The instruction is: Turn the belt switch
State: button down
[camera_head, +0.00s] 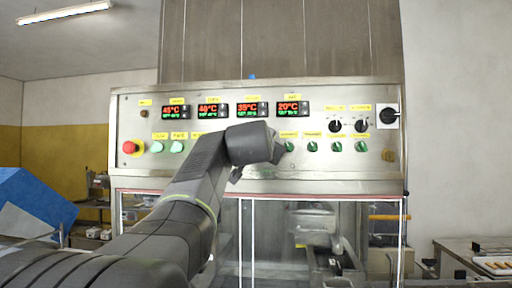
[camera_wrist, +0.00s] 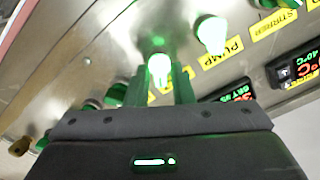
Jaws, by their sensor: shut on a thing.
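A control panel (camera_head: 222,180) fills the middle of the head view. In the wrist view, my gripper (camera_wrist: 157,78) has its fingers on either side of a bright green, lit switch (camera_wrist: 159,64) and is shut on it. Its label is mostly covered by a finger and cannot be read, so I cannot tell by name that it is the belt switch. In the head view, my arm and wrist hide this switch and the fingertips.
A lit PUMP button (camera_wrist: 212,33) sits beside the held switch. A red mushroom button (camera_head: 130,147) is at the panel's left. Several green knobs (camera_head: 312,147) and black rotary switches (camera_head: 335,126) are right of my wrist. Temperature displays (camera_head: 213,110) are above.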

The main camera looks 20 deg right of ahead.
jog(key=c, duration=1.5)
grip_release()
jog(key=b+v, duration=0.2)
jog(key=v, duration=1.1)
jog(key=shift+s+a+b, duration=0.15)
jog(key=shift+s+b, duration=0.25)
jog(key=shift+w, duration=0.15)
jog(key=p+x, duration=0.2)
jog(key=x, duration=1.1)
jog(key=shift+w+d+p, duration=0.2)
jog(key=shift+w+p, duration=0.1)
jog(key=shift+p, duration=0.1)
jog(key=shift+s, duration=0.1)
